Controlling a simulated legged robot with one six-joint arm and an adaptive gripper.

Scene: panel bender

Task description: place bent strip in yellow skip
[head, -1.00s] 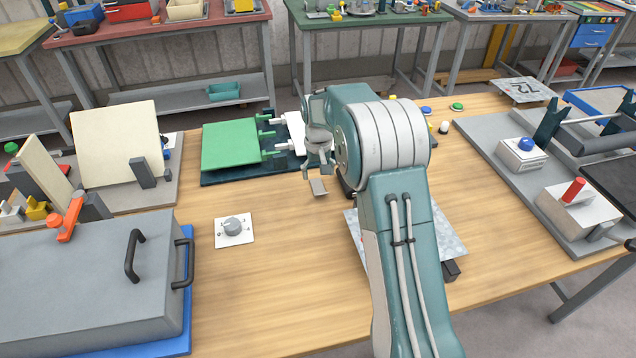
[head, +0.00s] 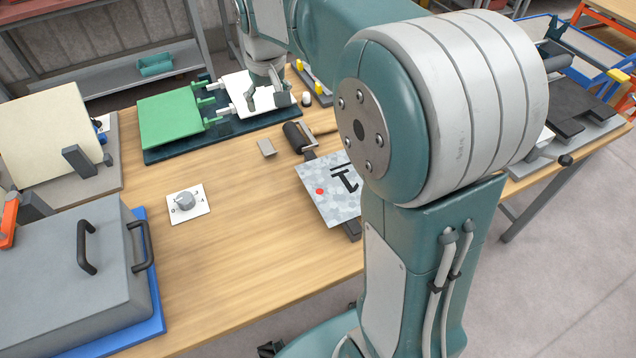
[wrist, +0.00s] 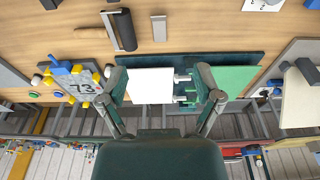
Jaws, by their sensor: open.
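A small grey metal piece (head: 266,148), possibly the bent strip, lies on the wooden bench in front of the green and white panels. It also shows in the wrist view (wrist: 159,28); its bend is too small to make out. My gripper (head: 266,88) is open, above or near the white panel and behind the grey piece. In the wrist view, my gripper (wrist: 162,88) has its fingers spread wide, with nothing visible held between them. I cannot pick out a yellow skip with certainty in either view.
A black roller (head: 293,137) and a speckled plate (head: 328,190) lie right of the grey piece. A dial (head: 187,201) is at front left, beside a grey lidded box (head: 60,285). The green panel (head: 175,120) is behind. Bare wood lies in the front middle.

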